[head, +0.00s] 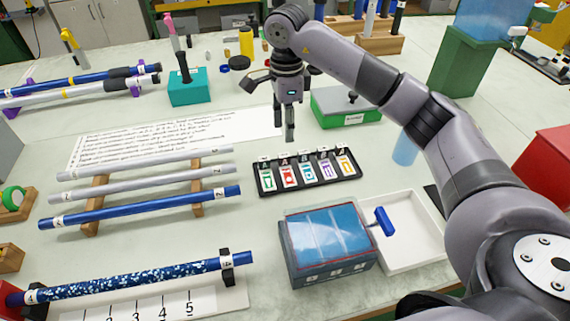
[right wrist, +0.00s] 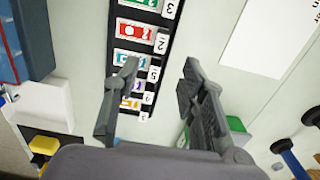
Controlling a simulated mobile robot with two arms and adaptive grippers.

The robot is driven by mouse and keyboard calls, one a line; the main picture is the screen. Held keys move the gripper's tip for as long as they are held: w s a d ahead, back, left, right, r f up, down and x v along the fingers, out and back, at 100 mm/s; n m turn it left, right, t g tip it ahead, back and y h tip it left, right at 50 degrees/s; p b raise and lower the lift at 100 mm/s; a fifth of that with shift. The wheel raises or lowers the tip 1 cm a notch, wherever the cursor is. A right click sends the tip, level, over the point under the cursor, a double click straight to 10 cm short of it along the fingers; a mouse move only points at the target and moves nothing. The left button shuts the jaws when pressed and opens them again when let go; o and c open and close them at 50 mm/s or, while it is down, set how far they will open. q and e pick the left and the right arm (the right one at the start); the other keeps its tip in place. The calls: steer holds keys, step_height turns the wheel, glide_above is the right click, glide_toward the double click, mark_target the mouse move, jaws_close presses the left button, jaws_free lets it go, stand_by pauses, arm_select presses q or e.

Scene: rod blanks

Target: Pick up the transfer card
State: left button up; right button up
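Several small cards stand in a black rack (head: 312,188) in the middle of the table in the head view. Their symbols are green (head: 266,179), red (head: 288,176), teal (head: 308,174), purple (head: 327,171) and yellow (head: 346,167). I cannot tell which is the transfer card. My right gripper (head: 287,132) points down above and just behind the rack. In the right wrist view my right gripper (right wrist: 157,92) is open and empty, with the rack's yellow-card end (right wrist: 131,103) near one finger. My left gripper is not in view.
Rods lie on wooden stands (head: 95,205) at left. A blue-topped box (head: 325,235) and white tray (head: 415,240) stand in front of the rack. A green box (head: 345,108) is behind it. A written sheet (head: 150,140) lies at the back left.

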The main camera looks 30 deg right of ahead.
mark_target(284, 154)
steer(key=f, duration=0.6)
steer(key=f+p, duration=0.1)
steer(key=f, duration=0.2)
steer(key=shift+w+a, duration=0.1)
steer(key=shift+a, duration=0.15)
jaws_close()
